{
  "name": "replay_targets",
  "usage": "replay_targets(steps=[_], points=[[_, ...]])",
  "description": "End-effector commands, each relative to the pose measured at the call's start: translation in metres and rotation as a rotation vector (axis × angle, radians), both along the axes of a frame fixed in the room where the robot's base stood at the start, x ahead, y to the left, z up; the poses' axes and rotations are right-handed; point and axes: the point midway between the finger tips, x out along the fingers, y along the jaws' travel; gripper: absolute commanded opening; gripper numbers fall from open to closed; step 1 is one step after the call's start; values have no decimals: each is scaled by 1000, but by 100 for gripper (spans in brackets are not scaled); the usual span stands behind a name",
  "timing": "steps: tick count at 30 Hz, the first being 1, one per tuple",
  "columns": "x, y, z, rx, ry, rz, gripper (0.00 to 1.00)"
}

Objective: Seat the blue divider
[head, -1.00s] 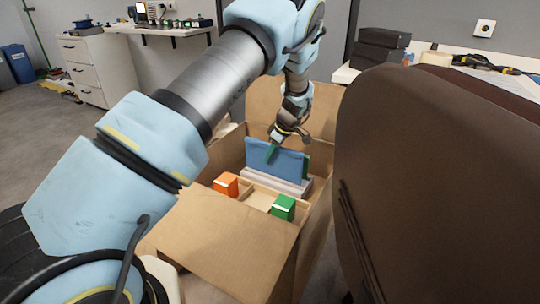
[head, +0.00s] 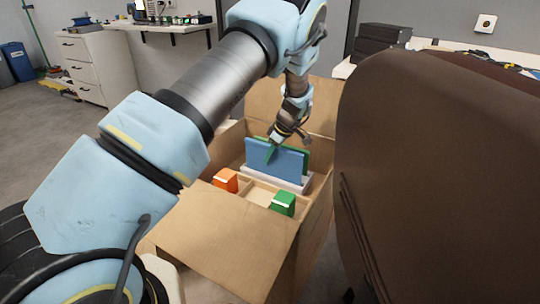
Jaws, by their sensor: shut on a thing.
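The blue divider (head: 284,163) stands roughly upright inside the open carton (head: 235,226). My gripper (head: 273,150) is shut on its top edge near the middle, with a green fingertip showing against its near face. The divider's lower edge meets a pale slotted holder (head: 303,187). The holder's near wall hides that edge, so I cannot tell how deep it sits. A green panel (head: 307,160) stands just behind the blue divider, showing along its top and right side.
An orange block (head: 225,181) and a green block (head: 283,203) sit in compartments at the carton's near side. Carton flaps stand open around them. A large brown rounded object (head: 430,180) stands close on the right.

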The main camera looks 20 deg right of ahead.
Motion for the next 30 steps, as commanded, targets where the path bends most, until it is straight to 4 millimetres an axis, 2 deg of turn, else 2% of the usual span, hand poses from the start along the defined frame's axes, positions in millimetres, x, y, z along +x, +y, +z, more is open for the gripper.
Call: replay_targets(steps=[26, 27, 30], points=[[0, 0, -26, 0, 0, 0, 0], [0, 0, -25, -1, -1, 0, 24], [0, 0, -24, 0, 0, 0, 35]])
